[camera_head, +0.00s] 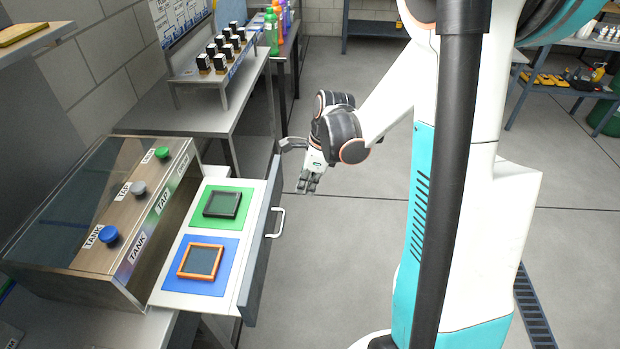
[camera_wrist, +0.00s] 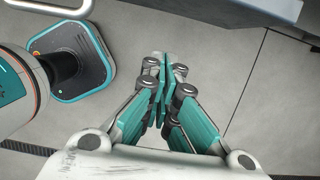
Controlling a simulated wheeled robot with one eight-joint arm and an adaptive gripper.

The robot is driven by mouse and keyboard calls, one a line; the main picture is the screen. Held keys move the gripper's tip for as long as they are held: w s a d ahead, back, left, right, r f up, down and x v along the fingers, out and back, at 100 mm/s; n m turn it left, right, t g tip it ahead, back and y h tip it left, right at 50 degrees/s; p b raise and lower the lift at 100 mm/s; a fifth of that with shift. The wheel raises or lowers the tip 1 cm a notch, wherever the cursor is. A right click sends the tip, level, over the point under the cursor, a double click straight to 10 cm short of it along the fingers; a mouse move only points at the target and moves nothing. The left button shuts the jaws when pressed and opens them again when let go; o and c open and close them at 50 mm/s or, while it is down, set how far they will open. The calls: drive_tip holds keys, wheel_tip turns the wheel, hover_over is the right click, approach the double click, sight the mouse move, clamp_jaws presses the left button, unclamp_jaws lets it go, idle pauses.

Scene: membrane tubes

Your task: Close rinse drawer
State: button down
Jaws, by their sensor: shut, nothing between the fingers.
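The rinse drawer (camera_head: 232,265) is pulled out to the right of the wooden tank cabinet (camera_head: 150,225) in the head view. Its grey front panel carries a white bar handle (camera_head: 279,223). Inside lie a green pad with a dark square frame (camera_head: 222,204) and a blue pad with an orange square frame (camera_head: 200,262). My gripper (camera_head: 308,187) is beyond and right of the drawer front, apart from the handle and empty. In the wrist view my gripper (camera_wrist: 165,75) has its fingers together over bare floor. Part of a pale handle (camera_wrist: 50,8) shows at the top left there.
The cabinet top has a blue knob (camera_head: 108,235), a grey knob (camera_head: 139,188) and a green knob (camera_head: 162,153). A metal bench (camera_head: 200,115) with a rack of small bottles stands behind. The grey floor (camera_head: 330,260) right of the drawer is open up to my body.

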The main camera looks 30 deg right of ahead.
drive_tip(key=shift+w+a+f+b, duration=0.25)
drive_tip(key=shift+w+a+f, duration=0.15)
drive_tip(key=shift+a, duration=0.2)
drive_tip(key=shift+w+a+f+b, duration=0.25)
drive_tip(key=shift+w+a+f, duration=0.1)
drive_tip(key=shift+w+a, duration=0.25)
drive_tip(key=shift+w+a+f+b, duration=0.25)
drive_tip(key=shift+w+a+f, duration=0.1)
drive_tip(key=shift+a, duration=0.3)
drive_tip(key=w+a, duration=0.4)
drive_tip(key=a, duration=0.2)
drive_tip(key=w+a, duration=0.5)
drive_tip(key=a, duration=0.1)
drive_tip(key=w+a, duration=0.5)
drive_tip(key=a, duration=0.2)
drive_tip(key=shift+a, duration=0.1)
